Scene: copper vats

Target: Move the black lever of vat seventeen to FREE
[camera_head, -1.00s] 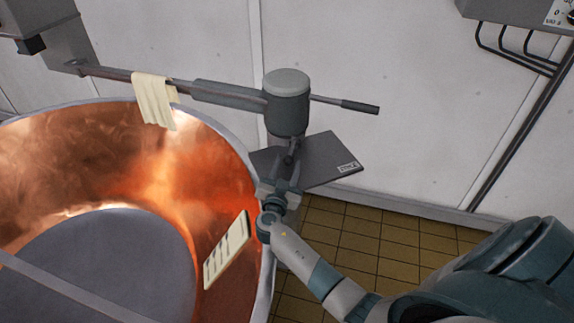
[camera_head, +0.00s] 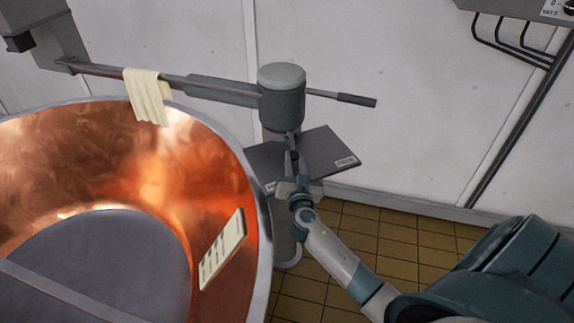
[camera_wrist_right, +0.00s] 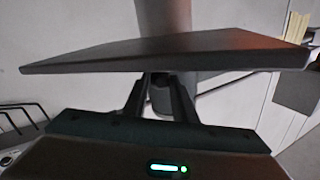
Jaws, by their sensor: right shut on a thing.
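The black lever (camera_head: 293,155) comes out below the grey cylindrical head of the post (camera_head: 282,95), over a dark flat plate (camera_head: 325,152). The plate has a small white label at its right end and another at its left, partly hidden; I cannot read them. My right gripper (camera_head: 295,170) is shut on the lever, which points toward me between the two labels. In the right wrist view, the two fingers (camera_wrist_right: 161,100) close around the dark lever (camera_wrist_right: 161,90) just under the plate's edge (camera_wrist_right: 170,60). My left gripper is not in view.
The open copper vat (camera_head: 130,160) stands at left, its rim close to my right gripper. A pale cloth (camera_head: 148,97) hangs on the horizontal bar. A black-tipped handle (camera_head: 355,100) sticks out right of the post. Tiled floor (camera_head: 390,240) is free at right.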

